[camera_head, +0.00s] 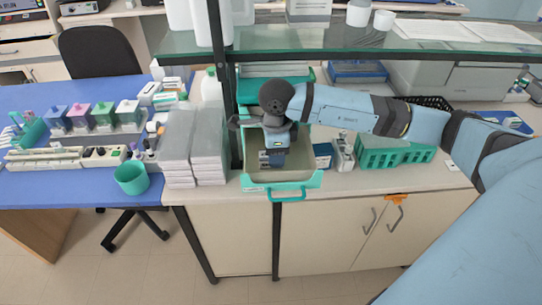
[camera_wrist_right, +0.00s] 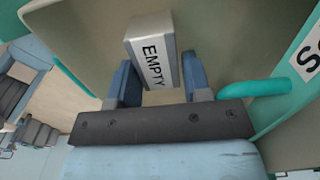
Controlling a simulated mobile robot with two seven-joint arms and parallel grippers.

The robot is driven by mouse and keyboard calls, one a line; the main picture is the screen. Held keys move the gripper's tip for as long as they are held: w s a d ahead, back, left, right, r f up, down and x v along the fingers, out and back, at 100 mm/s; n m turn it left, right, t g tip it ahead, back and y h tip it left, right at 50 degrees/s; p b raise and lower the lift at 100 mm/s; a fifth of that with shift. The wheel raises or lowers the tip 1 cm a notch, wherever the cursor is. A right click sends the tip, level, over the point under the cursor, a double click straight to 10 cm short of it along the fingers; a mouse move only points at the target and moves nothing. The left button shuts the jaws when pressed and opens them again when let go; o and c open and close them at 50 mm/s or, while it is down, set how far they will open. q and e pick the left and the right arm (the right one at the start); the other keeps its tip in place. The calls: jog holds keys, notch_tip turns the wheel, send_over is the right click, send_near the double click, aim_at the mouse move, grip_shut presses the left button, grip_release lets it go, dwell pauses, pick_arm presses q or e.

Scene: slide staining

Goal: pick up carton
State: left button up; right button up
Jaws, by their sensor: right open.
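The carton (camera_wrist_right: 150,52) is a small white box with grey edges and the word EMPTY on its face. It lies inside a beige bin with a teal rim (camera_head: 307,182) and a teal handle. My right gripper (camera_wrist_right: 158,88) is open inside the bin, with its blue fingers on either side of the carton's near end. I cannot tell whether the fingers touch it. In the head view my right gripper (camera_head: 276,155) reaches down into the bin and hides much of what lies there. My left gripper is not in view.
Stacks of grey boxes (camera_head: 192,150) stand left of the bin, beside a dark upright post (camera_head: 231,100). A green basket (camera_head: 385,155) and small bottles stand to its right. A glass shelf (camera_head: 350,45) spans above my right arm. A teal cup (camera_head: 131,178) stands on the blue table.

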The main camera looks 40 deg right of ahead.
jog(key=c, duration=0.6)
jog(key=shift+o, duration=0.2)
jog(key=shift+r, duration=0.15)
notch_tip(320, 180, up, 20)
jog(key=b, duration=0.1)
jog(key=shift+f+b, duration=0.2)
jog(key=shift+b, duration=0.2)
